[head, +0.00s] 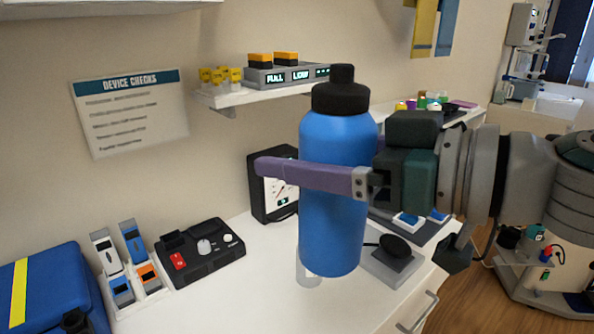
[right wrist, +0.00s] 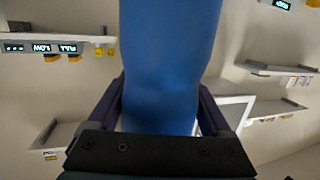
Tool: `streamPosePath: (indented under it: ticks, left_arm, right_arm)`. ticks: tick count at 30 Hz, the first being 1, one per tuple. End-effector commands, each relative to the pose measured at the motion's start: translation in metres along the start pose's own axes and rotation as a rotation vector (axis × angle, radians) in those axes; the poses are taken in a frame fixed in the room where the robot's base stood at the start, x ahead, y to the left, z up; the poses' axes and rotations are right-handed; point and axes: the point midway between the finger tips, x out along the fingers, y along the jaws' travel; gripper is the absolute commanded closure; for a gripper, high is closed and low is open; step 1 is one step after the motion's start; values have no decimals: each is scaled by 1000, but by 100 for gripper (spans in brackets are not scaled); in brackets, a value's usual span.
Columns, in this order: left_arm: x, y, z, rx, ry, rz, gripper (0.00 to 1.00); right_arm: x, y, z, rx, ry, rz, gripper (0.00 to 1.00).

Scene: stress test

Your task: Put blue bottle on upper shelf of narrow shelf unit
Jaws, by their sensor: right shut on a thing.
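The blue bottle (head: 338,228) with a black cap stands upright in the middle of the head view, in front of the counter's right part. Its blue body also fills the upper middle of the right wrist view (right wrist: 168,60). My right gripper (head: 312,177) comes in from the right and is shut around the bottle's body. One purple finger crosses its near side; the other is hidden behind it in the head view. Both fingers flank the bottle in the right wrist view. I cannot tell for sure which shelf is the narrow unit; stacked shelves (right wrist: 285,70) show at right there. My left gripper is not in view.
A small wall shelf (head: 222,99) holds yellow pieces and a display box (head: 287,75). The white counter (head: 225,293) carries a black control panel (head: 200,252), a gauge box (head: 262,200) and a blue case (head: 48,290). A clear cup (head: 308,274) is partly hidden behind the bottle.

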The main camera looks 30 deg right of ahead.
Motion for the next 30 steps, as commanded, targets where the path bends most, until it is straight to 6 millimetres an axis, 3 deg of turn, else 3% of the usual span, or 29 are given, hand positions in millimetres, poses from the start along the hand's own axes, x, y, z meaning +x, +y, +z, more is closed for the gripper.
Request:
streamPosePath:
  ticks: [3, 17, 20, 28, 30]
  left_arm:
    - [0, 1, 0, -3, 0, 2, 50]
    - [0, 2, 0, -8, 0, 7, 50]
    - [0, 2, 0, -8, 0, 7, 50]
    - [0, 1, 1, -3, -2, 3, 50]
    - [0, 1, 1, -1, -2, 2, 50]
  right_arm:
    - [-18, -12, -18, -30, -7, -124, 100]
    - [-40, -30, -52, -36, 16, -304, 100]
    - [-49, -29, -57, -49, 7, -332, 100]
    - [-80, -50, -93, -90, 11, -557, 100]
    - [-79, -50, -93, -87, 21, -551, 100]
